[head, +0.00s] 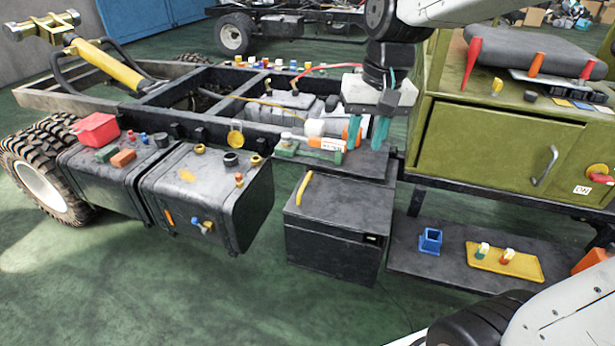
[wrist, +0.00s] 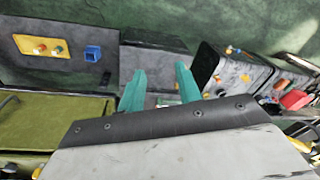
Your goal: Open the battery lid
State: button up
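The dark battery box (head: 333,247) stands low beside the chassis frame. Its flat lid (head: 345,207) looks closed and carries a yellow handle (head: 304,188) along its left side. The box also shows in the wrist view (wrist: 152,62), beyond my fingers; the handle cannot be made out there. My gripper (head: 366,134) is above and behind the lid, near the frame, apart from the handle. Its two teal fingers (wrist: 160,88) are spread with nothing visible between them.
A dark tank (head: 205,195) with caps stands left of the box. Bottles and small parts sit behind the box. Floor in front is clear.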

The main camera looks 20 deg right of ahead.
jog(key=w+f+m, duration=0.1)
jog(key=w+f, duration=0.2)
jog(key=w, duration=0.4)
jog(key=w+f+m, duration=0.1)
jog(key=w+f, duration=0.2)
jog(key=w, duration=0.3)
jog(key=m+y, duration=0.1)
jog(key=m, duration=0.2)
send_near(306, 181)
jog(key=f, duration=0.4)
jog(key=w+a+f, duration=0.1)
jog(key=f, duration=0.2)
jog(key=shift+a, duration=0.1)
jog(key=shift+a+f, duration=0.1)
jog(key=shift+f, duration=0.35)
jog(key=shift+c, duration=0.3)
grip_shut()
